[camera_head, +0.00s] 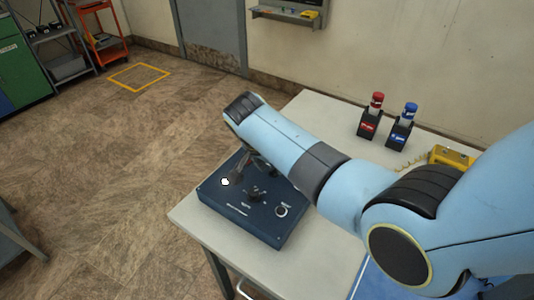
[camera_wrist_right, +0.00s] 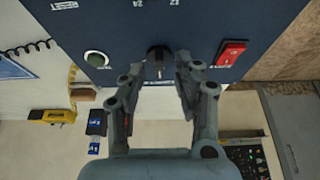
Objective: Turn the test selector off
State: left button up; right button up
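A dark blue control panel (camera_head: 225,199) lies on the table in the head view, partly covered by my right arm. In the right wrist view, a black selector knob (camera_wrist_right: 159,60) sits on the panel (camera_wrist_right: 200,20) between a pale green round button (camera_wrist_right: 96,58) and a red rocker switch (camera_wrist_right: 231,53). My right gripper (camera_wrist_right: 161,65) is open, its fingertips on either side of this knob; contact cannot be told. My left gripper is out of view.
A red-topped bottle (camera_head: 376,101) and a blue-topped bottle (camera_head: 410,111) stand in black holders at the back of the table (camera_head: 319,108). A yellow device (camera_head: 452,156) with a coiled cord is at the right. A wall shelf (camera_head: 285,15) hangs behind. Open floor lies left.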

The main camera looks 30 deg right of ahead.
jog(key=v, duration=1)
jog(key=shift+a+r, duration=0.2)
jog(key=shift+r, duration=0.15)
jog(key=shift+s, duration=0.1)
jog(key=shift+s+f, duration=0.1)
